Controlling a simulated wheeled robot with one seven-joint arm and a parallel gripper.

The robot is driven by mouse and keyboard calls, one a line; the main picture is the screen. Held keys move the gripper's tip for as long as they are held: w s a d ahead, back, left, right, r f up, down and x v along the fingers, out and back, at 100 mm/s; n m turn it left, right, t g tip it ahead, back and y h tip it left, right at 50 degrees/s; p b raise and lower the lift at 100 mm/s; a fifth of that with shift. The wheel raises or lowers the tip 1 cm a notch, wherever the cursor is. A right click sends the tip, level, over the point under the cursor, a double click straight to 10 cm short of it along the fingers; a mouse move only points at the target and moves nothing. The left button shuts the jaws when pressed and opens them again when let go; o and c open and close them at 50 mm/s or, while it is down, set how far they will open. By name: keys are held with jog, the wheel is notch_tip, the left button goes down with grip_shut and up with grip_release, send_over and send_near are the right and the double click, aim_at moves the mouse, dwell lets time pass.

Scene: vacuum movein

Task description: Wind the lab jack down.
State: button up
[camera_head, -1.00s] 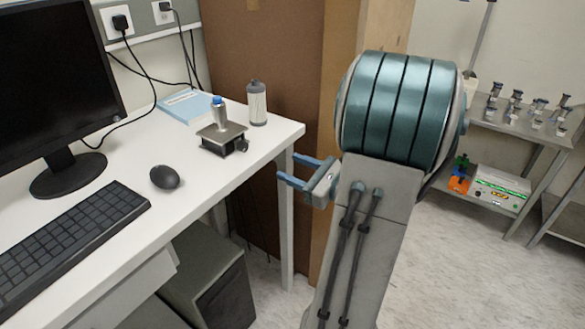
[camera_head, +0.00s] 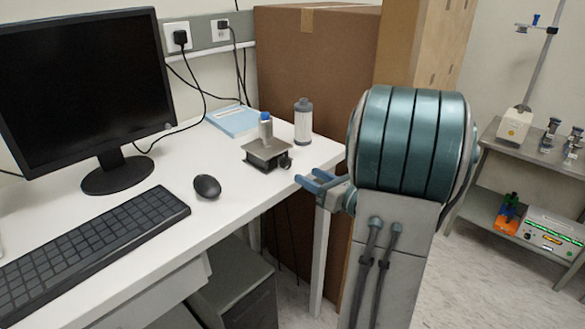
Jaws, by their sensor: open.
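The lab jack (camera_head: 268,154) stands on the white desk near its right edge, and looks low, with a flat grey top plate. Its dark knob (camera_head: 286,163) is on the right side, facing my gripper. A small grey bottle with a blue cap (camera_head: 265,129) stands upright on the top plate. My gripper (camera_head: 309,181) is open and empty, just right of the jack by the desk edge, its blue fingers pointing left. It is apart from the knob. My arm hides part of the area behind it.
A grey-white bottle (camera_head: 303,122) stands behind the jack, and a light blue book (camera_head: 233,120) lies to its left. A mouse (camera_head: 207,187), keyboard (camera_head: 104,235) and monitor (camera_head: 84,88) fill the left of the desk. A large brown box (camera_head: 318,70) stands behind.

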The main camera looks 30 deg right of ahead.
aim_at(288, 166)
jog(key=x, duration=0.6)
jog(key=shift+w+a, duration=0.1)
jog(key=shift+w, duration=0.25)
jog(key=c, duration=1)
jog(key=n+b, duration=0.1)
jog(key=b, duration=0.1)
jog(key=shift+f+n+b, duration=0.3)
jog(key=shift+b, duration=0.05)
jog(key=shift+r+n+b, duration=0.2)
jog(key=shift+n+b, duration=0.5)
jog(key=shift+b, duration=0.05)
jog(key=o, duration=1)
